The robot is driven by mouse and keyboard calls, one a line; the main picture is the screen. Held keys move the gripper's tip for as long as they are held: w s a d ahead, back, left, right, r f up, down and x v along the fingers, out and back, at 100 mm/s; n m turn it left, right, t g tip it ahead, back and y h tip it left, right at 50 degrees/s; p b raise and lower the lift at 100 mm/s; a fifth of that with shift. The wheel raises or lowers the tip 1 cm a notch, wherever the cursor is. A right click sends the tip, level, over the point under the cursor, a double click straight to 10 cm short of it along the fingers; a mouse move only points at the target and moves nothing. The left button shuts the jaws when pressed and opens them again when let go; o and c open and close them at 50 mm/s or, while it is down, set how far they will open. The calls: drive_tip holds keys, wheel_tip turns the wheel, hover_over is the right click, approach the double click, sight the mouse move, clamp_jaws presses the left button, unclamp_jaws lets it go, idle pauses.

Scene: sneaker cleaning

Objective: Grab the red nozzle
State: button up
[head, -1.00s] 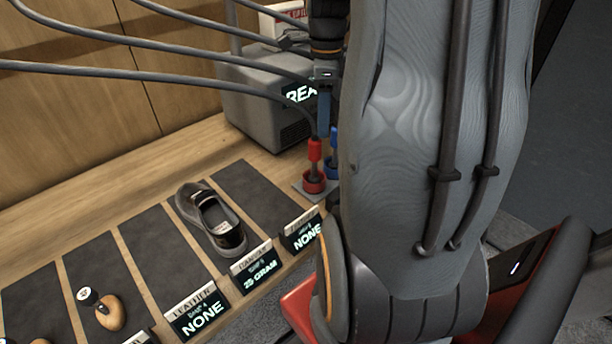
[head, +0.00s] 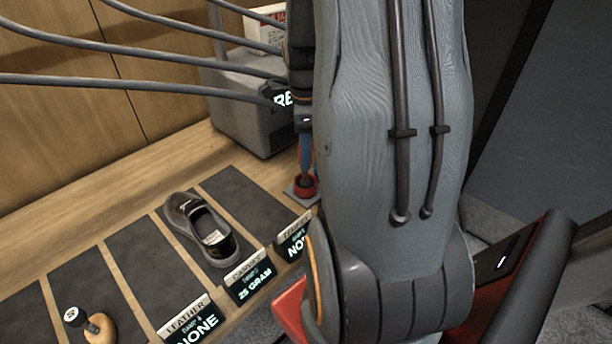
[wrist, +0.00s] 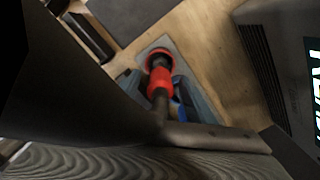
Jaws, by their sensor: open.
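The red nozzle (wrist: 159,84) stands upright in its red cup-like holder (head: 304,186) on a small grey plate, near the right end of the wooden bench. A grey hose leads from the nozzle in the wrist view. My gripper (head: 306,152) points down just over the holder. Its bluish fingers are open and cover most of the nozzle in the head view, leaving thin red edges. In the wrist view, the nozzle appears close to the fingers, partly behind the hose; I cannot tell whether they touch it.
A grey machine (head: 262,118) with a lit sign stands behind the nozzle. Several hoses (head: 150,82) cross above the bench. A dark shoe (head: 202,228) and a wooden-headed brush (head: 100,327) lie on dark mats, with lit label signs (head: 250,281) along the front edge.

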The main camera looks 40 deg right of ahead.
drive_tip(key=shift+f, duration=0.4)
clamp_jaws()
